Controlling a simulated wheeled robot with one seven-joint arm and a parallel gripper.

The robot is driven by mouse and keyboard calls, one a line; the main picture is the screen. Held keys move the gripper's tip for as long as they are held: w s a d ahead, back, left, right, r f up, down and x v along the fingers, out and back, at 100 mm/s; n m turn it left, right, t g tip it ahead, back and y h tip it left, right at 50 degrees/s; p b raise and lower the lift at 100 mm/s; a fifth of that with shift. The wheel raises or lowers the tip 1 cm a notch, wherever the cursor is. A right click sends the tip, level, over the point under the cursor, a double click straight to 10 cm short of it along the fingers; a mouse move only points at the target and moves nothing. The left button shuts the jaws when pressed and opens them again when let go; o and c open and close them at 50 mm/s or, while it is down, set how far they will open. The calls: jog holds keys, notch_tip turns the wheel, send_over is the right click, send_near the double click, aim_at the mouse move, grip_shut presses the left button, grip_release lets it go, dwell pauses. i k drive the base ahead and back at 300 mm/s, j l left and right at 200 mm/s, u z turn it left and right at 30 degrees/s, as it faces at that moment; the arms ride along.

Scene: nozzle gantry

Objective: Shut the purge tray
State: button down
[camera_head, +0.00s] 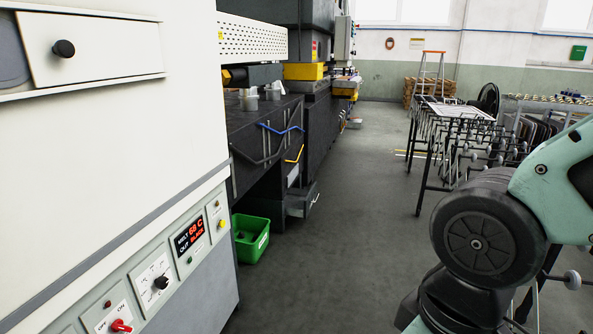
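No label marks the purge tray, so I cannot tell for certain which thing it is. A white drawer-like panel (110,47) with a round black knob (63,48) is at the upper left, on the near cream machine. I cannot tell whether it stands out from the machine. A grey open-topped drawer (297,206) juts out low from the dark machine farther back. My gripper is outside the view. Only teal and black links of my arm show at the lower right.
The near cream machine (100,190) fills the left, with a control panel (160,277) below. A green bin (250,238) sits on the floor beside it. The middle aisle floor (345,230) is clear. Black metal racks (445,130) stand at the right.

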aim_at(299, 202)
jog(key=i, duration=4.25)
jog(key=i+u, duration=0.25)
jog(key=i, duration=0.15)
jog(key=i+l+u, duration=0.3)
jog(key=i+j, duration=0.1)
